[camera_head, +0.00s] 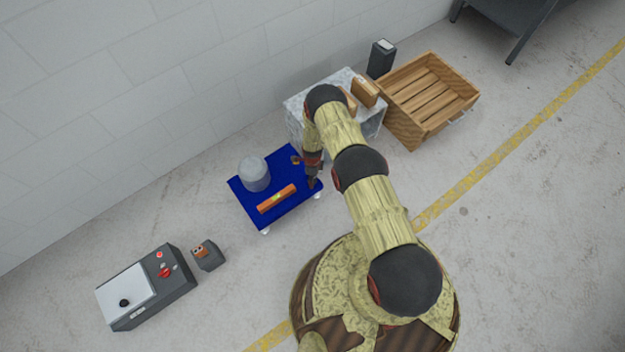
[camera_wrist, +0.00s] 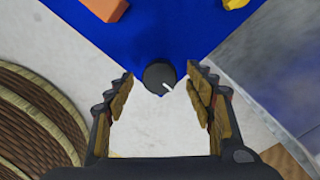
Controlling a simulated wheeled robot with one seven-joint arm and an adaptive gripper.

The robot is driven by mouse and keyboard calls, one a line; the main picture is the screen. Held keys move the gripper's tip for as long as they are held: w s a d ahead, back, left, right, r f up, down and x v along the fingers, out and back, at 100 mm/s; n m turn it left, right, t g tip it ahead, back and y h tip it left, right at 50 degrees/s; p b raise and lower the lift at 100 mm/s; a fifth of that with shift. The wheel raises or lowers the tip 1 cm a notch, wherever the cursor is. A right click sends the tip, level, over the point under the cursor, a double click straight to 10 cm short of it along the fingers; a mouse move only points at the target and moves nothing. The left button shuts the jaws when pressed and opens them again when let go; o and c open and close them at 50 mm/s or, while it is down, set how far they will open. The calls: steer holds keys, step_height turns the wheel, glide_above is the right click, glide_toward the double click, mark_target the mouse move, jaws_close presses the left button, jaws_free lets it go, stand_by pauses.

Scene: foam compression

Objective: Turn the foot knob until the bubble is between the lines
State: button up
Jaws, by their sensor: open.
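The dark round foot knob (camera_wrist: 159,77) with a white mark sits at the corner of the blue platform (camera_wrist: 150,30) in the wrist view. My gripper (camera_wrist: 160,98) is open, with one finger on each side of the knob and visible gaps to both. In the head view my gripper (camera_head: 313,180) is at the right corner of the blue platform (camera_head: 240,200) and hides the knob. An orange level (camera_head: 277,199) lies on the platform; its vial shows as a small yellow-green patch. The bubble and lines are too small to read. The level's end also shows in the wrist view (camera_wrist: 105,8).
A grey cylinder (camera_head: 254,173) stands on the platform. A marbled block (camera_head: 369,122) is behind my arm, beside a wooden crate (camera_head: 428,100). A control box (camera_head: 147,288) and a small dark device (camera_head: 208,255) stand at the lower left.

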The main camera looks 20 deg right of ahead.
steer(key=shift+f, duration=0.35)
steer(key=shift+c, duration=0.4)
steer(key=c, duration=1.1)
steer(key=shift+n, duration=0.4)
steer(key=n, duration=1.1)
